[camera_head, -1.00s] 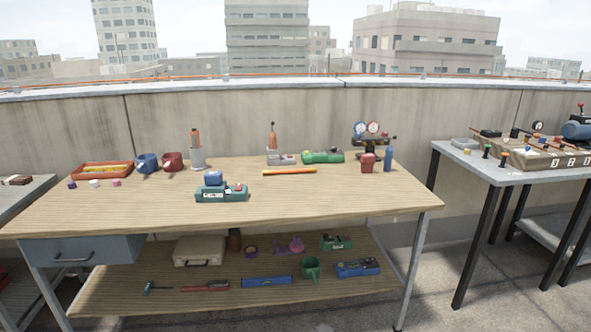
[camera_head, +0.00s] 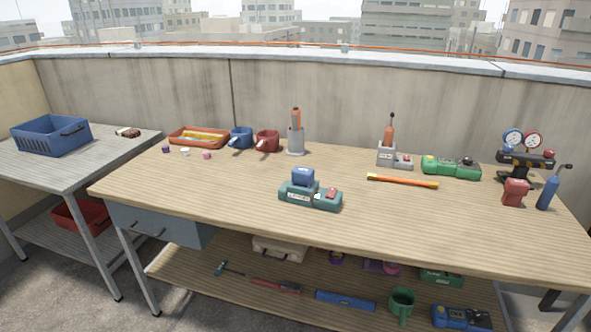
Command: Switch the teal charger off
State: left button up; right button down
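The teal charger (camera_head: 298,196) stands on the wooden workbench (camera_head: 240,205), left of the middle of its top. A blue battery (camera_head: 303,177) sits upright in its left part. A red switch (camera_head: 331,194) shows on top of its lower right part; whether it is on or off is too small to tell. Neither of my grippers is in view.
Behind the teal charger stand a grey charger (camera_head: 394,160) with an orange tool and a green charger (camera_head: 450,168). An orange stick (camera_head: 402,181) lies to its right. The bench top in front of it is clear. A blue crate (camera_head: 50,136) stands on the left table.

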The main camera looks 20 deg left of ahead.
aim_at(331, 193)
jog(key=u, duration=0.55)
jog(key=i, duration=0.5)
jog(key=u, duration=0.55)
